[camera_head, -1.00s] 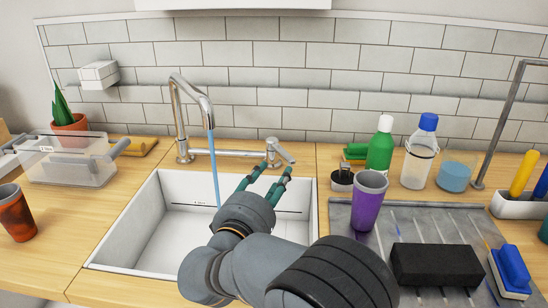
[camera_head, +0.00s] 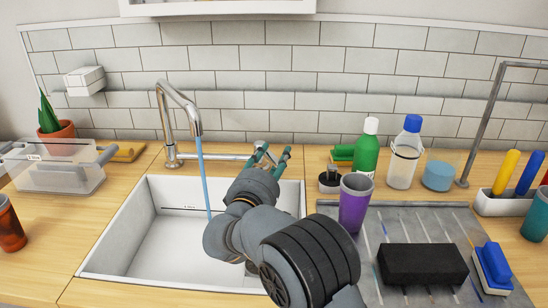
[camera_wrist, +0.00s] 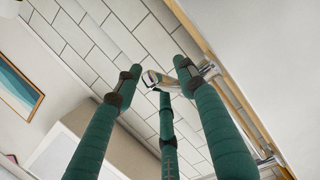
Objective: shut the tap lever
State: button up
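The chrome tap (camera_head: 180,105) stands behind the white sink (camera_head: 120,245), and a blue stream of water (camera_head: 204,175) runs from its spout. Its lever is at the right end of the tap's horizontal bar, largely hidden behind my fingers in the head view; metal tap parts (camera_wrist: 158,79) show between my fingers in the wrist view. My gripper (camera_head: 274,152) has green fingers spread apart around the lever area. In the wrist view the gripper (camera_wrist: 155,78) is open, with nothing clearly clamped. I cannot tell whether a finger touches the lever.
A purple cup (camera_head: 354,205) and black block (camera_head: 422,264) are on the ribbed drainboard (camera_head: 440,220) to the right. A green bottle (camera_head: 367,152) and blue-capped bottle (camera_head: 404,160) stand behind. A clear container (camera_head: 60,175) is at left. A tiled wall (camera_head: 300,75) closes the back.

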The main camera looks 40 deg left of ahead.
jog(key=shift+c, duration=0.2)
grip_shut()
dwell(0.3)
dwell(0.4)
